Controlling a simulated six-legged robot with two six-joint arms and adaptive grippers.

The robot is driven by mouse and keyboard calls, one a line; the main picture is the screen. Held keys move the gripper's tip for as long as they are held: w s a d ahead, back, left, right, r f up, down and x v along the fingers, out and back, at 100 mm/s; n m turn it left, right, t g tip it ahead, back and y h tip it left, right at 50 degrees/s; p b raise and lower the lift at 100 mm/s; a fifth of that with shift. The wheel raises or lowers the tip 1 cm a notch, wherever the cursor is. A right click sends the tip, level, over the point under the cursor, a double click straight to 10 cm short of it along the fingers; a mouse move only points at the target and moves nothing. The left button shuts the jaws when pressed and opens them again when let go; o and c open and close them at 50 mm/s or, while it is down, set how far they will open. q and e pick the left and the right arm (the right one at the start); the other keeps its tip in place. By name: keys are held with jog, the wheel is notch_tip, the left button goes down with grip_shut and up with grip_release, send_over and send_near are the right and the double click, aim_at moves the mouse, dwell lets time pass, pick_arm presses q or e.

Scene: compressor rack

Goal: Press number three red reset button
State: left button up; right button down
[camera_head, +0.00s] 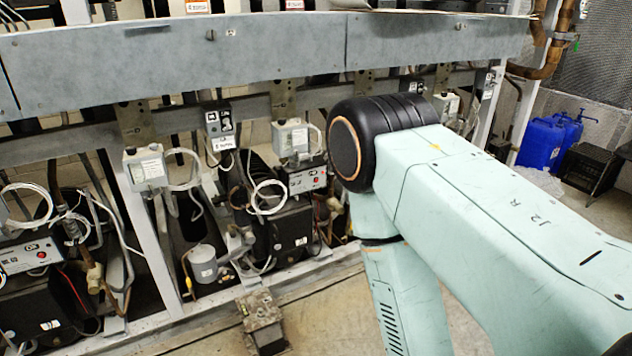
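The compressor rack (250,48) fills the left and middle of the head view. Grey control boxes hang along its rail: one at left (145,169), one in the middle (290,139), and one at right (447,106), partly behind my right arm. White-faced panels with switches sit lower, at far left (30,254) and in the middle (307,180). I cannot make out which button is number three, or any red reset button for certain. My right arm crosses the right half and hides part of the rack. Neither gripper is in view.
Coiled white cables (267,197) and pipes hang in front of the compressors. A metal block (262,322) stands on the floor before the rack. Blue containers (541,143) and a black crate (590,168) stand at the right by a mesh wall (600,55).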

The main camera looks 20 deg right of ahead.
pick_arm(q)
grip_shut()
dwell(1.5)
